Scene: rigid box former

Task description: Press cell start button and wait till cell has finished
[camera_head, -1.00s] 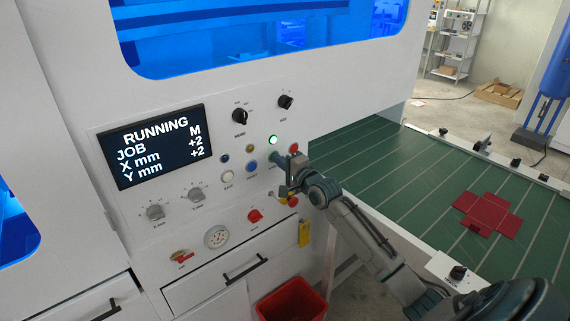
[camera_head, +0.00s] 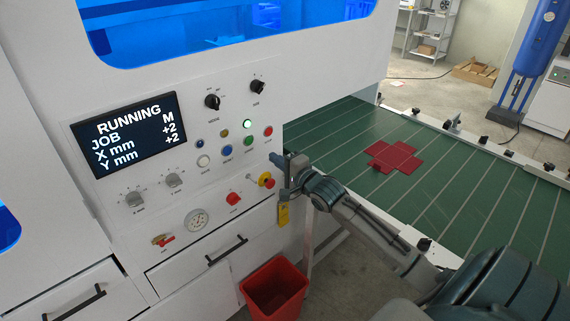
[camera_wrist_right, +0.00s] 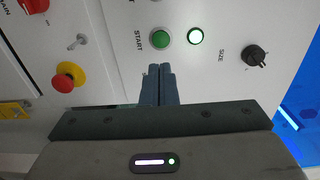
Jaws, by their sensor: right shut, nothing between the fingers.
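The display (camera_head: 129,136) reads RUNNING, JOB M, X mm +2, Y mm +2. The green start button (camera_head: 249,141) is on the panel, with a lit green-white lamp (camera_head: 247,124) above it. In the right wrist view the START button (camera_wrist_right: 160,39) is fully visible just beyond my fingertips, beside the lit lamp (camera_wrist_right: 195,36). My right gripper (camera_head: 276,159) is shut and empty, a little below and right of the button, apart from it. In the wrist view its shut fingers (camera_wrist_right: 159,72) point at the panel. My left gripper is out of view.
A red cross-shaped blank (camera_head: 394,157) lies on the green conveyor (camera_head: 450,185). A red-and-yellow emergency stop (camera_head: 266,180) is close below my right gripper. A red bin (camera_head: 274,288) stands below the drawer.

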